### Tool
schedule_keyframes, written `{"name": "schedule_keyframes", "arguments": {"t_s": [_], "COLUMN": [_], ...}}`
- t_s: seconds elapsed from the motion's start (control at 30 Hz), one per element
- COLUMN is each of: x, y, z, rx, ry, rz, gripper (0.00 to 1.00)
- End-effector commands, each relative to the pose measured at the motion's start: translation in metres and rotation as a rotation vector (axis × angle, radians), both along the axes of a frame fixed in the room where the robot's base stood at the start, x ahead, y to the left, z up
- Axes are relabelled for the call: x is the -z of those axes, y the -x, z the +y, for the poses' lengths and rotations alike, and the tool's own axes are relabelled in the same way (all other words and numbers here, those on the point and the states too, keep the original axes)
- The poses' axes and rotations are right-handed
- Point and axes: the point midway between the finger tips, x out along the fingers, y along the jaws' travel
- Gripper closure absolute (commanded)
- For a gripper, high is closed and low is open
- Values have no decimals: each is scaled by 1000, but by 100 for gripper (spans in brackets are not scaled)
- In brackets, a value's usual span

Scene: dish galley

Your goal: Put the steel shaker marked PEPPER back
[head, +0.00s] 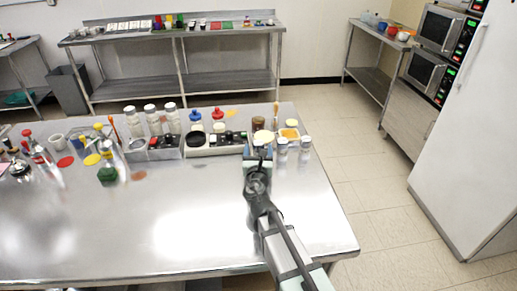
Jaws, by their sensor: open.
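Two small steel-topped shakers stand near the right end of the steel table (190,215): a left one (283,146) and a right one (305,144). Any lettering on them is too small to read, so I cannot tell which is marked PEPPER. My gripper (259,152) is open just left of the left shaker, over the table's back right part. I cannot tell whether it touches anything. It hides part of what lies behind it.
Grey trays (215,150) with small dark and red items lie left of my gripper. Behind them stand several pale jars (153,119) and red- and blue-capped bottles (196,120). A yellow-orange container (289,133) is behind the shakers. The table's front middle is clear.

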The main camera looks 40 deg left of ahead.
Motion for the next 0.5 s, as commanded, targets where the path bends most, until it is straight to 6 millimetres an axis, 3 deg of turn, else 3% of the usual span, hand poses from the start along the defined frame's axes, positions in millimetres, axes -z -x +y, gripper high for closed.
{"name": "schedule_keyframes", "arguments": {"t_s": [0.3, 0.5], "x": [-1, 0], "y": [50, 73], "z": [-38, -55], "rx": [-1, 0], "ry": [0, 0], "rz": [0, 0], "gripper": [27, 27]}}
